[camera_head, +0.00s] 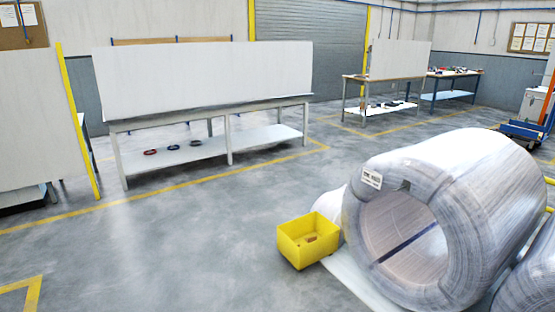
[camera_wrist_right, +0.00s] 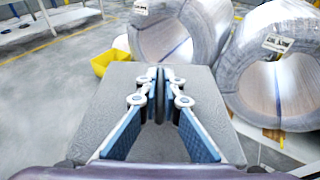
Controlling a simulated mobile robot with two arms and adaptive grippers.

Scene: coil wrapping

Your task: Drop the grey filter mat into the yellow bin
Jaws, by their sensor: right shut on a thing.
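The grey filter mat (camera_wrist_right: 118,88) is a flat slab in the right wrist view, spread out on both sides of my right gripper (camera_wrist_right: 160,82). The gripper's fingers come together on it, and part of the mat is hidden behind them. The yellow bin (camera_head: 308,244) stands on the floor in the head view, open at the top, with a small brownish patch inside. It also shows in the right wrist view (camera_wrist_right: 102,64), beyond the mat's upper left corner and partly covered by it. Neither gripper is in the head view.
A large wrapped coil (camera_head: 470,190) lies right beside the bin, with a second coil (camera_head: 530,285) at the lower right. The floor (camera_head: 170,240) left of the bin is clear.

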